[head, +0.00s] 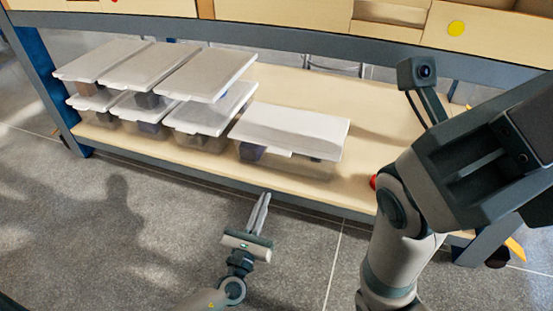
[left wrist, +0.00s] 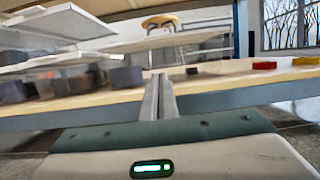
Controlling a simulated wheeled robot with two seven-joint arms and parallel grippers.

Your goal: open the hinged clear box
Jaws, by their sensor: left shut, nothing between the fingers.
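Several clear boxes with whitish lids stand on the workbench's lower shelf. The clear box (head: 316,171) at the right end stands apart, with its wide pale lid (head: 295,127) over it; I cannot tell whether the lid is fully closed. Dark contents show through its wall. My left gripper (head: 265,197) is shut and empty, in front of the shelf edge and below this box, not touching it. Its closed fingers (left wrist: 158,82) point toward the shelf in the left wrist view. My right arm fills the right side of the head view; its gripper is not visible.
Stacked lidded boxes (head: 150,67) fill the shelf's left part. The bare shelf (head: 370,125) lies right of the single box. A red thing (left wrist: 264,65) and a yellow thing (left wrist: 305,61) lie farther right. The bench's upper tier overhangs the shelf.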

